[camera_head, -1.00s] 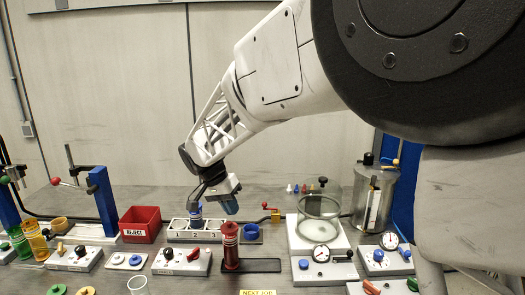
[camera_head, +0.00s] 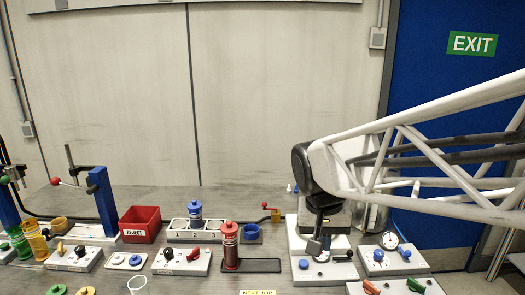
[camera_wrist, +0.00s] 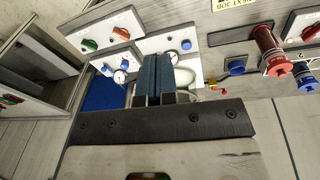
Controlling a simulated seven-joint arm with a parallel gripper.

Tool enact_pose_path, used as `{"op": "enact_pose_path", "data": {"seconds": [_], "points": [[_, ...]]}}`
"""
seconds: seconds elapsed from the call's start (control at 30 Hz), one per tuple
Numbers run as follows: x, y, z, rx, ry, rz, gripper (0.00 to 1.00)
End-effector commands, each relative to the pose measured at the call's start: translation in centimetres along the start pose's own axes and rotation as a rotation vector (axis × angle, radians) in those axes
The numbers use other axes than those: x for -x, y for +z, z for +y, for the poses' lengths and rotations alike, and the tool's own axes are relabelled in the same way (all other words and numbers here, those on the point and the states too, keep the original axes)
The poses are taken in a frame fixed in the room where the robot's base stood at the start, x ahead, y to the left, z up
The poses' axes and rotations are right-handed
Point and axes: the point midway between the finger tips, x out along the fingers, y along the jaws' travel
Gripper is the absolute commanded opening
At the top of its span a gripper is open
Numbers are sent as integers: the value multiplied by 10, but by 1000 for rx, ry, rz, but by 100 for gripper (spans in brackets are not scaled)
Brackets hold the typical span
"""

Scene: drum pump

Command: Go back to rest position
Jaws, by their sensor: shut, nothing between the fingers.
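My gripper (camera_head: 317,243) hangs at the right, in front of the glass chamber on the white base, and covers most of it. In the wrist view its two blue fingers (camera_wrist: 160,77) are together with nothing between them. A blue pump-like part (camera_head: 195,212) stands upright in the white numbered tray (camera_head: 176,235), well left of my gripper. A red pump-like part (camera_head: 230,244) stands on a dark plate in front of the tray; it also shows in the wrist view (camera_wrist: 270,48).
A red reject bin (camera_head: 140,224) stands left of the tray. White switch panels (camera_head: 182,262) line the front of the bench. A gauge panel (camera_head: 388,258) is just right of my gripper. A blue exit door (camera_head: 440,75) is behind my arm.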

Motion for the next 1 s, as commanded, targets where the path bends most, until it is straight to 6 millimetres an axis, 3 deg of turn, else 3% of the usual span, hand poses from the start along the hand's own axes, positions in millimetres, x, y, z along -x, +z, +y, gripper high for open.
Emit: {"op": "enact_pose_path", "data": {"seconds": [0.2,0.5,0.7,1.0], "points": [[-5,48,37,45,-50,39,0],[-20,108,70,108,-99,102,0],[-27,128,78,132,-112,126,0],[-28,132,79,138,-114,130,0]]}}
